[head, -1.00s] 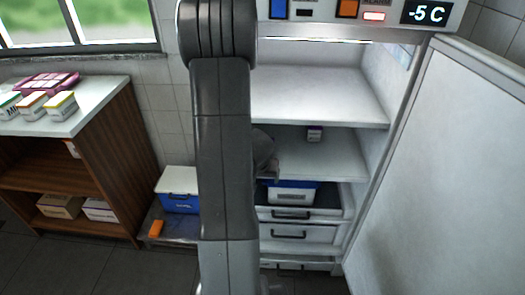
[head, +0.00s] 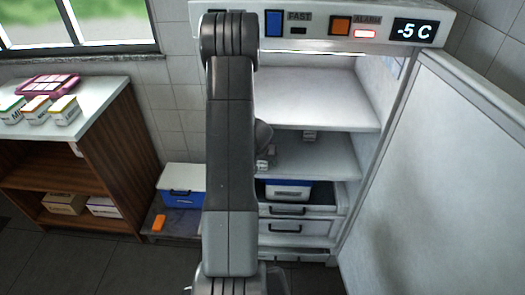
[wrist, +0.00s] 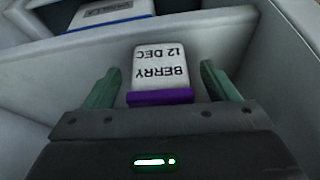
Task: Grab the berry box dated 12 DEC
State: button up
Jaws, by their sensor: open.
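The berry box (wrist: 160,65) shows close up in the wrist view. It has a white top printed "BERRY 12 DEC", upside down in the picture, and a purple band along its near edge. My gripper (wrist: 161,68) is open, with one green finger on each side of the box. Small gaps show between the fingers and the box. In the head view my arm reaches into the open freezer and hides part of the shelves. A small pale shape at the middle shelf's front edge there is too unclear to name.
The freezer door (head: 440,170) stands open on the right. A blue and white box (head: 288,190) sits below the middle shelf (head: 325,160). A wooden counter (head: 95,115) at left holds several small boxes and a pink tray (head: 48,85). A blue cooler (head: 183,190) stands low beside the freezer.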

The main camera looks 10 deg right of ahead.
jog(key=shift+w+f, duration=0.1)
jog(key=shift+f, duration=0.4)
jog(key=shift+c, duration=0.4)
jog(key=c, duration=1.1)
jog(key=shift+c, duration=0.4)
jog(key=shift+r, duration=0.15)
